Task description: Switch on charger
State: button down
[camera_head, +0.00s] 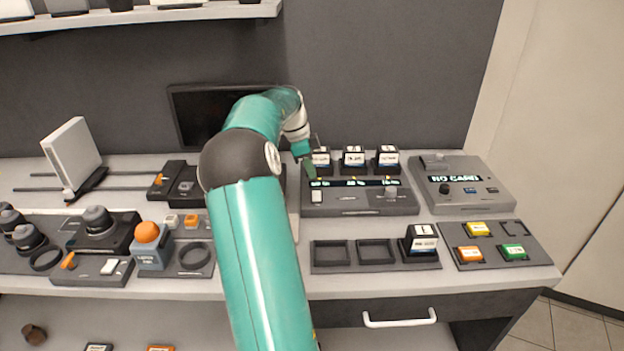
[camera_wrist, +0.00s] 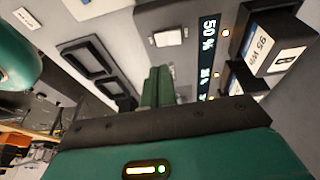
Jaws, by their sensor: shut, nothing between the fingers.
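The charger (camera_head: 345,205) is a grey box on the desk with several black-and-white batteries (camera_head: 353,157) standing along its back. Its display strip (camera_head: 355,183) is lit; in the wrist view the display (camera_wrist: 208,42) reads "50 %" at one end, with small orange lights beside it. A white rocker-like switch (camera_head: 317,197) sits at the charger's front left; it also shows in the wrist view (camera_wrist: 168,38). My gripper (camera_head: 310,170) is above the charger's left end, near the display. Its green fingers (camera_wrist: 157,86) are shut and empty, apart from the switch in the wrist view. Whether they touch anything is unclear.
A tray (camera_head: 353,266) with two empty slots and one battery (camera_head: 421,240) lies in front of the charger. A "NO CARD" reader (camera_head: 465,190) stands right, with a coloured-card tray (camera_head: 535,257) before it. A dark monitor (camera_head: 190,115) stands behind my arm.

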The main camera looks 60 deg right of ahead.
jog(key=a+v, duration=0.1)
jog(key=v, duration=0.5)
jog(key=shift+s, duration=0.35)
jog(key=shift+a+r, duration=0.1)
jog(key=w+a+r+n+t, duration=0.25)
jog(key=a+n, duration=0.25)
jog(key=a, duration=0.5)
jog(key=w+a+r+n+t, duration=0.1)
jog(key=w+a+n, duration=0.3)
jog(key=a, duration=0.6)
jog(key=w+a+r+n+t, duration=0.2)
jog(key=a+n, duration=0.4)
jog(key=a, duration=0.4)
jog(key=s+a+f+n+t, duration=0.1)
jog(key=s+a+n, duration=0.2)
jog(key=a+n, duration=0.2)
jog(key=s+a+f+n+t, duration=0.1)
jog(key=a+n, duration=0.4)
jog(key=a, duration=0.6)
jog(key=s+a+f+n+t+y, duration=0.1)
jog(key=s+a+f+n, duration=0.1)
jog(key=s+a+n, duration=0.3)
jog(key=s+a, duration=0.1)
jog(key=a, duration=0.3)
jog(key=shift+f+n, duration=0.15)
jog(key=shift+n, duration=0.15)
